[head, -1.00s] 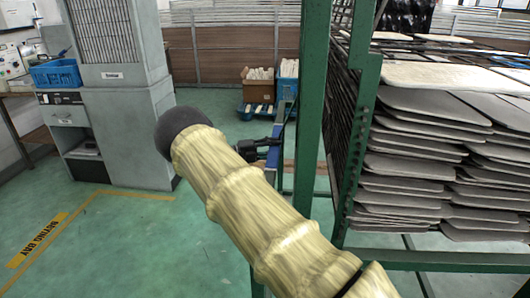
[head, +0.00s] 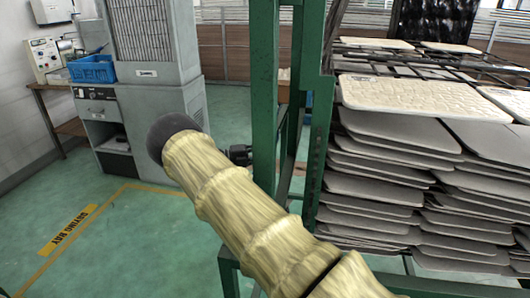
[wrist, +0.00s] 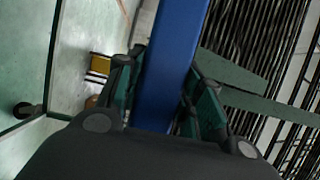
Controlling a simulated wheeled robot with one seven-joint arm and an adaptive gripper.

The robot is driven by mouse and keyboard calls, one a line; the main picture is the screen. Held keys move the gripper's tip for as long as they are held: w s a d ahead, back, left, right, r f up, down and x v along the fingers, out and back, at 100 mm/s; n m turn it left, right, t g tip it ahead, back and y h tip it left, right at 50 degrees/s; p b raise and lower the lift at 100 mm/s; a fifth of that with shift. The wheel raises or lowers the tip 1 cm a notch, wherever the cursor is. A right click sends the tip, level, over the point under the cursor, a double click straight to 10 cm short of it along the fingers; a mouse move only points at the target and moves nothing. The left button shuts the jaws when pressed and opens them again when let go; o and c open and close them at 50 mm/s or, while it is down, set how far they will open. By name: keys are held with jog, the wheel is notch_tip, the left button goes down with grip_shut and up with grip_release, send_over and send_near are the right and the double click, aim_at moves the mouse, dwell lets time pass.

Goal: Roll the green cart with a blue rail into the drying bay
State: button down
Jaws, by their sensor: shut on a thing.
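The green cart (head: 264,120) stands at the middle and right of the head view, loaded with stacked grey panels. Its blue rail (wrist: 171,65) runs between my fingers in the wrist view. My gripper (wrist: 160,95) is shut on the blue rail. In the head view my gripper (head: 240,155) is mostly hidden behind my arm and the cart's green post. The drying bay is marked on the floor at the left by a yellow line (head: 105,205) and a yellow label (head: 68,231) reading "DRYING BAY".
A bench with a control box (head: 46,62) is at the far left. The green floor inside the marked bay is clear.

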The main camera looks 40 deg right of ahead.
jog(key=shift+s+d+f, duration=0.2)
jog(key=shift+s+d, duration=0.05)
jog(key=shift+s, duration=0.2)
jog(key=c, duration=1.2)
grip_release()
jog(key=shift+s+d, duration=0.1)
jog(key=shift+o, duration=1.3)
jog(key=shift+s+d, duration=0.1)
jog(key=shift+w+a+r, duration=0.2)
jog(key=shift+w+a, duration=0.15)
jog(key=v, duration=1.2)
jog(key=shift+f, duration=0.15)
jog(key=shift+d, duration=0.15)
